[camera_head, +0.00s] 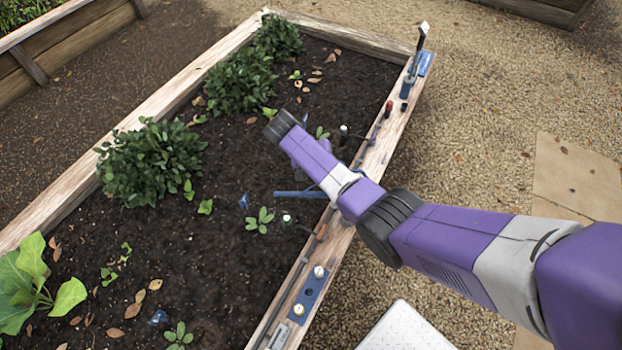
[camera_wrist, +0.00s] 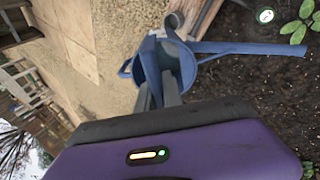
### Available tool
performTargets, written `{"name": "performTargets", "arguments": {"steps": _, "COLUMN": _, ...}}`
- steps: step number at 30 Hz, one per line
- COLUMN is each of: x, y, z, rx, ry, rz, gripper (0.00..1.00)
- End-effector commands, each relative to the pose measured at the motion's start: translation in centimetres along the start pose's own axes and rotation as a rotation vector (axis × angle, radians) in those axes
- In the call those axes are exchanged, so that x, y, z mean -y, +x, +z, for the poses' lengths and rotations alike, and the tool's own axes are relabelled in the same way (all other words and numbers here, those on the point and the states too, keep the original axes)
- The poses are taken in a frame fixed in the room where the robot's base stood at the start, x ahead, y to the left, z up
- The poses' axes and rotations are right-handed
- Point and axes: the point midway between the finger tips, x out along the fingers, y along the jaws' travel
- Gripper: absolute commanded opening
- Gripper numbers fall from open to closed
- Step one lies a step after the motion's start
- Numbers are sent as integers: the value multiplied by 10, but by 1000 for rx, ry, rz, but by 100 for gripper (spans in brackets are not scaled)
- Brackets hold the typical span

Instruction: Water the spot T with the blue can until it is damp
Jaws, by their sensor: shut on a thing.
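In the wrist view my gripper (camera_wrist: 160,85) is shut on the blue can (camera_wrist: 250,48), at its upper part. The can's long spout points right, over dark soil; no water shows coming from it. In the head view only the blue spout (camera_head: 298,194) shows clearly, reaching left over the bed from beside its right wall. My arm hides the can's body and my fingers there. A white-topped marker (camera_head: 287,218) stands close below the spout, and another (camera_head: 344,130) stands farther up the bed. I cannot read a T on either, nor tell which soil is damp.
The raised bed's wooden rim (camera_head: 390,140) runs beneath my arm and carries small tools and fittings. A blue-based tool (camera_head: 407,86) stands at its far corner. Leafy bushes (camera_head: 150,162) line the left side. Small seedlings (camera_head: 260,221) grow near the spout. Gravel lies right.

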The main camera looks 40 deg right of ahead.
Motion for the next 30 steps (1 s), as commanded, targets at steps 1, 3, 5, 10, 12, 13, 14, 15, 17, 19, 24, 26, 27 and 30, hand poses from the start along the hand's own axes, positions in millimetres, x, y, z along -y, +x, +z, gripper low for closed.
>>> {"name": "performTargets", "arguments": {"steps": 1, "x": -7, "y": -5, "z": -1, "rx": -1, "ry": 6, "rz": -17, "gripper": 0}}
{"name": "performTargets", "arguments": {"steps": 3, "x": -10, "y": -4, "z": -1, "rx": 0, "ry": 9, "rz": -47, "gripper": 0}}
{"name": "performTargets", "arguments": {"steps": 5, "x": -12, "y": -3, "z": -1, "rx": 0, "ry": 10, "rz": -71, "gripper": 0}}
{"name": "performTargets", "arguments": {"steps": 10, "x": -16, "y": 0, "z": -1, "rx": -2, "ry": 15, "rz": -115, "gripper": 0}}
{"name": "performTargets", "arguments": {"steps": 12, "x": -18, "y": 0, "z": -1, "rx": -1, "ry": 17, "rz": -136, "gripper": 0}}
{"name": "performTargets", "arguments": {"steps": 13, "x": -20, "y": 0, "z": -1, "rx": -1, "ry": 19, "rz": -148, "gripper": 0}}
{"name": "performTargets", "arguments": {"steps": 14, "x": -21, "y": 1, "z": 0, "rx": 0, "ry": 21, "rz": -162, "gripper": 0}}
{"name": "performTargets", "arguments": {"steps": 15, "x": -22, "y": 2, "z": 0, "rx": 1, "ry": 23, "rz": -183, "gripper": 0}}
{"name": "performTargets", "arguments": {"steps": 17, "x": -25, "y": 3, "z": 0, "rx": -1, "ry": 28, "rz": -214, "gripper": 0}}
{"name": "performTargets", "arguments": {"steps": 19, "x": -27, "y": 4, "z": 0, "rx": -1, "ry": 31, "rz": -254, "gripper": 0}}
{"name": "performTargets", "arguments": {"steps": 24, "x": -31, "y": 10, "z": 0, "rx": 0, "ry": 41, "rz": -347, "gripper": 0}}
{"name": "performTargets", "arguments": {"steps": 26, "x": -32, "y": 12, "z": 1, "rx": -1, "ry": 46, "rz": -388, "gripper": 0}}
{"name": "performTargets", "arguments": {"steps": 27, "x": -32, "y": 14, "z": 1, "rx": -2, "ry": 52, "rz": -416, "gripper": 0}}
{"name": "performTargets", "arguments": {"steps": 30, "x": -31, "y": 18, "z": 1, "rx": -2, "ry": 53, "rz": -467, "gripper": 0}}
